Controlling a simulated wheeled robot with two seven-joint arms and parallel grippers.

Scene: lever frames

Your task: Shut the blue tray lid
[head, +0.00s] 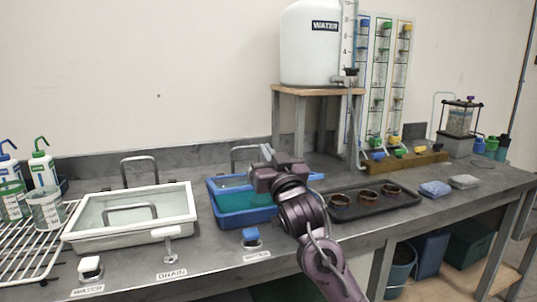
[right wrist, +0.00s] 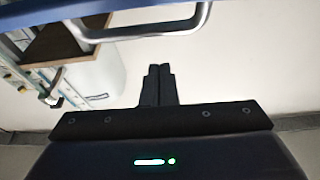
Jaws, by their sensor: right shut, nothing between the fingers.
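The blue tray (head: 245,218) stands on the grey bench near the middle of the head view, with teal showing inside. My right arm and gripper hide its right part, so I cannot tell the lid's exact angle. My right gripper (head: 264,154) is over the tray's back part, shut and empty. In the right wrist view its shut fingertips (right wrist: 157,68) point toward a grey metal handle (right wrist: 140,34). A blue edge (right wrist: 45,14), of the tray or its lid, runs along the top there. Fingers and handle look apart. My left gripper is not in view.
A white tray (head: 75,238) with a handled clear lid stands to the left. A dark tray (head: 345,213) with several round brown pieces lies to the right. A blue-topped knob (head: 250,236) is in front. The water tank (head: 310,50) stands behind on a stand.

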